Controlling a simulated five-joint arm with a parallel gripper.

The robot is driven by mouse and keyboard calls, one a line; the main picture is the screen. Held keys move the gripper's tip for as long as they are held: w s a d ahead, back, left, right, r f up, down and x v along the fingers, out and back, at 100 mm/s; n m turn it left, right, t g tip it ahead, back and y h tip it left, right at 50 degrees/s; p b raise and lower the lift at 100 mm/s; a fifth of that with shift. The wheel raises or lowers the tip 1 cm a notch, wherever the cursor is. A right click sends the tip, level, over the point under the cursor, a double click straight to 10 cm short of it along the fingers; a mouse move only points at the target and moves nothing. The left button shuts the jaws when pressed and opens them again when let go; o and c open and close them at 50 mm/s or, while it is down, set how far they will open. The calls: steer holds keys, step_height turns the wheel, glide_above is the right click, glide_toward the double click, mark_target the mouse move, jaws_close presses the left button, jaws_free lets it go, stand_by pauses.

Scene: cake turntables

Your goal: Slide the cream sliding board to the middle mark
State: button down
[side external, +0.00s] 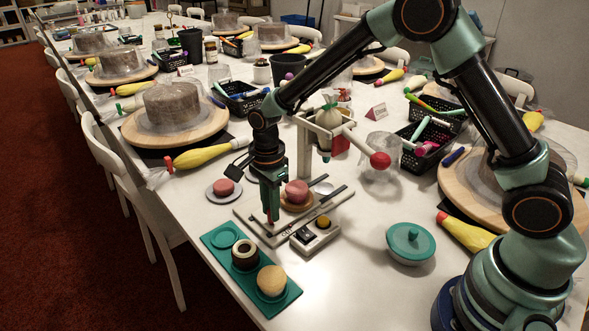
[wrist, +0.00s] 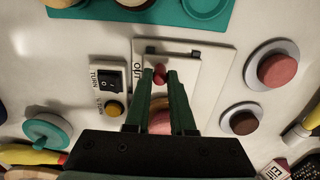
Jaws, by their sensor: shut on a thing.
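The cream sliding board (side external: 264,231) lies in a pale frame with dark rails, near the front middle of the table. In the wrist view, the board (wrist: 187,75) is below my fingers, with dark rail ends at its far edge. My gripper (side external: 270,218) points straight down over the board's near end. In the wrist view, my gripper (wrist: 159,72) is shut on a small red knob (wrist: 158,78) on the board. A pink cake (side external: 297,191) sits on a round wooden disc behind my gripper. I cannot make out the middle mark.
A switch box (side external: 315,235) with a yellow button stands close to the right of the board. A teal tray (side external: 222,237) with round items lies in front. A pink item on a saucer (side external: 223,188) is at left, a teal-lidded bowl (side external: 411,246) at right.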

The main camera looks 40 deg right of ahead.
mark_target(305, 188)
steer(key=shift+d+r, duration=0.1)
steer(key=shift+d, duration=5.05)
steer(key=c, duration=0.8)
jaws_free()
steer(key=shift+o, duration=0.2)
steer(key=shift+w+r, duration=0.1)
steer(key=shift+r, duration=3.4)
